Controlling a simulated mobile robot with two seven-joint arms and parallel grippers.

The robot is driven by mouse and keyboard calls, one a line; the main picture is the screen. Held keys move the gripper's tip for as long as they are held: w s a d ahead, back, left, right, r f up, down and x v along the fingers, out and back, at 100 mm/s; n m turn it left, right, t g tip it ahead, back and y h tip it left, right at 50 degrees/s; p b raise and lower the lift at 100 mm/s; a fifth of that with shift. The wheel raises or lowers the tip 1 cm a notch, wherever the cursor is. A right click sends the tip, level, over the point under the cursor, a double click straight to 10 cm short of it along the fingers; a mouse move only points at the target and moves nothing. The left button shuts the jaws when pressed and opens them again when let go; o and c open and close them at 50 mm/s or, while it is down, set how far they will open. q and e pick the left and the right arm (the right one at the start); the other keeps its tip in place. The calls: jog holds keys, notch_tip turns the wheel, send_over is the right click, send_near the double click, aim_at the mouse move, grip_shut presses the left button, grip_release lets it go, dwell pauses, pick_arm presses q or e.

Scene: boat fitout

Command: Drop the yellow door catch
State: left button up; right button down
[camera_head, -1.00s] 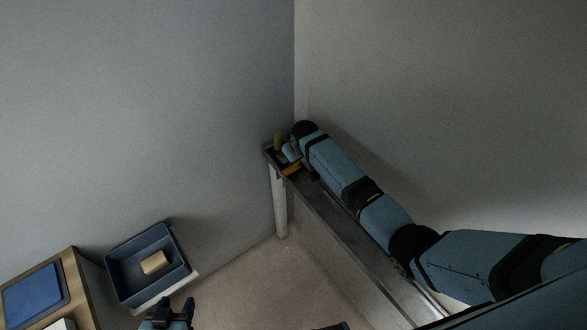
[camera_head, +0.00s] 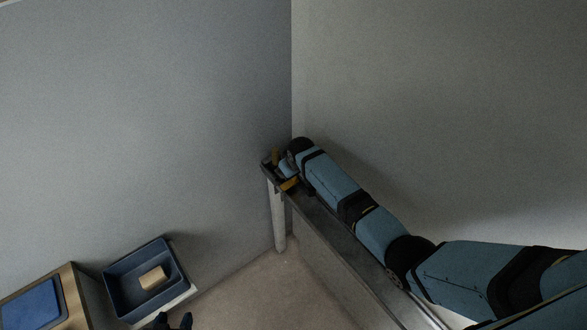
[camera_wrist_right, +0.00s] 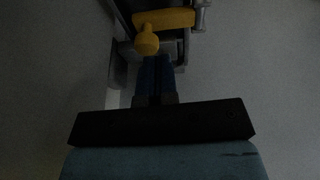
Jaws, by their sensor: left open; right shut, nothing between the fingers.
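The yellow door catch (camera_head: 289,184) is at the far end of a long grey ledge, by the room's corner. In the right wrist view it is a yellow bar with a rounded knob (camera_wrist_right: 147,42), set against grey metal parts. My right gripper (camera_wrist_right: 155,62) is shut and empty, its tips close below the knob; I cannot tell if they touch. In the head view the right arm reaches along the ledge and its wrist partly hides the catch. My left gripper (camera_head: 173,320) is open at the bottom edge, mostly cut off.
A dark blue bin (camera_head: 117,295) with a tan block (camera_head: 153,278) in it stands at lower left. Beside it is a wooden-edged surface with a blue panel (camera_head: 32,305). Walls close in behind the ledge (camera_head: 340,248). Bare floor lies between bin and ledge.

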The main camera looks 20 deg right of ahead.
jog(key=v, duration=1.4)
jog(key=s+f+t, duration=0.2)
jog(key=s+f, duration=0.6)
jog(key=s, duration=0.1)
jog(key=s+f+m+t+y, duration=0.1)
jog(key=s+t, duration=0.4)
jog(key=s, duration=1.7)
jog(key=shift+s+d+y, duration=0.2)
jog(key=shift+s+y, duration=0.2)
jog(key=shift+y, duration=0.3)
jog(key=shift+f, duration=0.1)
